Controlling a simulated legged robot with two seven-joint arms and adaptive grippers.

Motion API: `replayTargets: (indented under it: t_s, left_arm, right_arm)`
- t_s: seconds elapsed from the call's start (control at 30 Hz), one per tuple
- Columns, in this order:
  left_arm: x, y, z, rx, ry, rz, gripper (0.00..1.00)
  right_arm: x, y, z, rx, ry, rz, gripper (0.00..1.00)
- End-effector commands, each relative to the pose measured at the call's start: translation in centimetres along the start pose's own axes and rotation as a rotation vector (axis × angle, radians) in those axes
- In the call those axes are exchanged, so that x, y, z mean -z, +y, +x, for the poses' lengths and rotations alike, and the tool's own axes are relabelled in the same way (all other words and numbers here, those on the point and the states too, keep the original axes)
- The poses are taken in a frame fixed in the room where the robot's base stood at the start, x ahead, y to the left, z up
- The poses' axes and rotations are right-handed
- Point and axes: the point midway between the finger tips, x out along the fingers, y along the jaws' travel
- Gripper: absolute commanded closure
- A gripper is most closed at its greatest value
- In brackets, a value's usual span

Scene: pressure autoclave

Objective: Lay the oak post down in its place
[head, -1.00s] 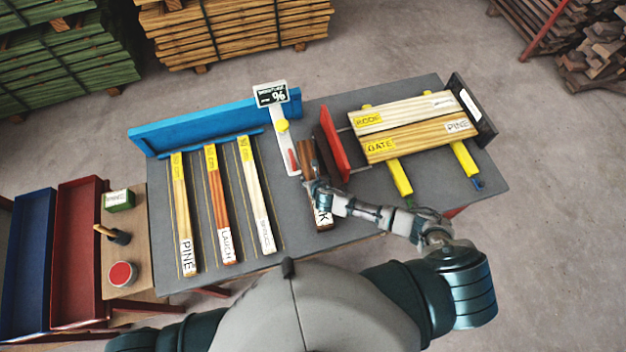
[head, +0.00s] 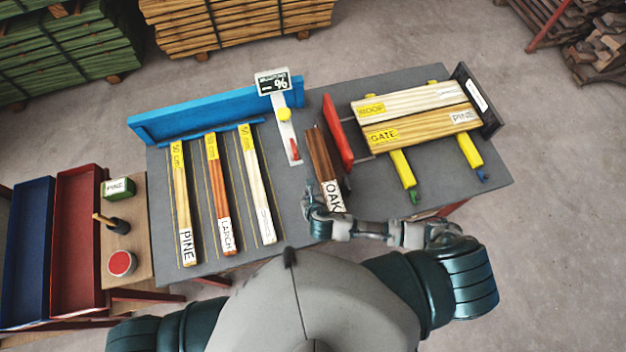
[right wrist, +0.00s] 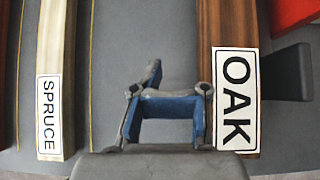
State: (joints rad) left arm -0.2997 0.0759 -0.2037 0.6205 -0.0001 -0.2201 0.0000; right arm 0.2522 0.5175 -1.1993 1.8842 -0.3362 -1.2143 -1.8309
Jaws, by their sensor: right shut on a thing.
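The oak post (head: 323,165) is a dark brown bar with a white OAK label. Pine (head: 180,200), larch (head: 218,190) and spruce (head: 257,185) posts lie in outlined lanes to the left. My left gripper is out of view.
A blue fence (head: 205,108) runs along the back. The gauge board (head: 287,130) stands left of the oak post. A red plate (head: 338,130) and the boards on yellow bars (head: 403,170) are to its right. A strip between spruce and oak is bare.

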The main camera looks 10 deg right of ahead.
Motion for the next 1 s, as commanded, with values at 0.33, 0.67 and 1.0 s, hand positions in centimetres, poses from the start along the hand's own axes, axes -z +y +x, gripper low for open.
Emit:
replayTargets:
  t_s: [0.33,0.67,1.0]
  left_arm:
    - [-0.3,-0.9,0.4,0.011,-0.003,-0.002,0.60]
    - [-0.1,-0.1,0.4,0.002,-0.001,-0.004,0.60]
    - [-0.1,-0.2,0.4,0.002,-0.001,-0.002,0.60]
  right_arm:
    - [2.2,1.1,-2.5,-0.002,0.004,0.005,1.00]
    - [2.1,1.4,-2.6,-0.001,0.001,0.003,0.87]
    - [2.1,1.4,-2.6,-0.001,0.000,0.003,0.20]
